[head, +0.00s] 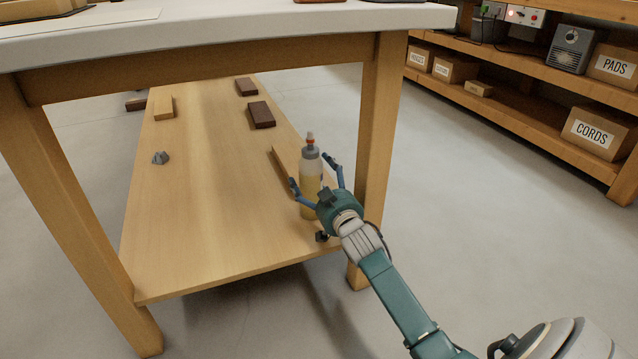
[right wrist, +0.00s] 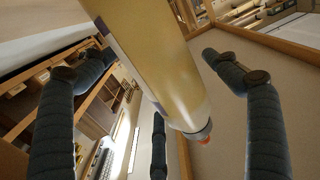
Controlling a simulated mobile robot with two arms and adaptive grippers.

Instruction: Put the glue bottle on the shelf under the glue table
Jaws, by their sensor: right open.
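The glue bottle (head: 310,177), with amber contents, a grey top and a red-orange tip, stands upright on the wooden lower shelf (head: 200,215) under the white-topped table (head: 230,36), near its right front leg. My right gripper (head: 317,178) is open at the bottle, with blue fingers on either side of it. In the right wrist view the bottle (right wrist: 160,62) fills the middle, its tip pointing down in the picture. Gaps show between the bottle and the two side fingers; a third finger is below. My left gripper is not in view.
On the shelf lie dark blocks (head: 261,114), a light wood block (head: 164,107), a small grey piece (head: 160,158) and a wooden strip (head: 287,165) behind the bottle. The table leg (head: 378,130) stands close to my right gripper. The shelf's front left is clear.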

